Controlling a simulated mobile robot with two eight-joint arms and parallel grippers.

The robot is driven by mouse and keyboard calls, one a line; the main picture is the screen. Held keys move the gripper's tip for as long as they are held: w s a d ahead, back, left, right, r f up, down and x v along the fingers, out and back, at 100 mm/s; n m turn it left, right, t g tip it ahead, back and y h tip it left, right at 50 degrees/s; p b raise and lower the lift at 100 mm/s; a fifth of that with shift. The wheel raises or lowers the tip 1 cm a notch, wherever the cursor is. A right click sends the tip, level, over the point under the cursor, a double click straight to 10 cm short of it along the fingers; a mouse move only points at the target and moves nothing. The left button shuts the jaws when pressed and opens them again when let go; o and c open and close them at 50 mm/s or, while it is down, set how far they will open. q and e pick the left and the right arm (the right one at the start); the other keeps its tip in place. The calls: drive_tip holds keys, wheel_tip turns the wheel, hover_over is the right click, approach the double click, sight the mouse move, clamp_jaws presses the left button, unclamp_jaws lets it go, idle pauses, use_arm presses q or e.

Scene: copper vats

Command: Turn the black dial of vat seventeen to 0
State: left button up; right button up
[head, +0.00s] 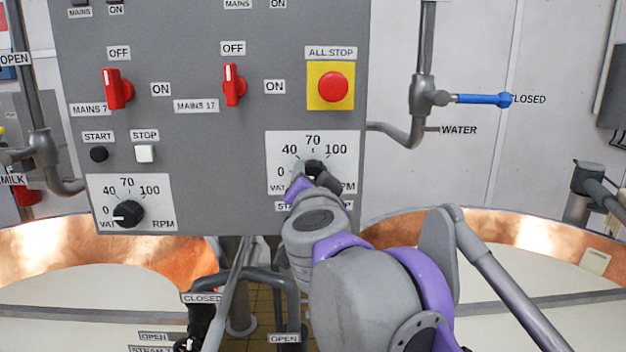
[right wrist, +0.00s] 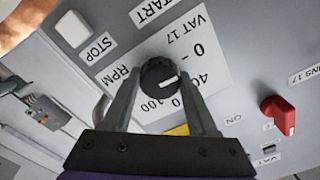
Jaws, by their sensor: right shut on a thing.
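The black dial of vat seventeen (head: 315,167) is on a white scale plate (head: 345,150) at the lower right of the grey panel. The plate reads 0, 40, 70 and 100 RPM. My right gripper (head: 313,181) is at the dial and partly hides it and its label. In the right wrist view my right gripper (right wrist: 159,82) is shut on the dial (right wrist: 157,72), one finger on each side. The dial's white mark points near the 40. My left gripper is not in view.
Vat 7's black dial (head: 128,213) is at the panel's lower left. A red MAINS 17 switch (head: 234,86) and a red ALL STOP button (head: 333,86) sit above. Copper vats (head: 540,240) stand below. A blue-handled water valve (head: 484,99) is at right.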

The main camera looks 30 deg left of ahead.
drive_tip(key=shift+n, duration=0.5)
drive_tip(key=o, duration=1.4)
drive_tip(key=b+v, duration=0.1)
drive_tip(key=v, duration=0.9)
drive_tip(key=shift+s+d+b, duration=0.2)
drive_tip(key=shift+s+b, duration=0.15)
drive_tip(key=shift+b, duration=0.05)
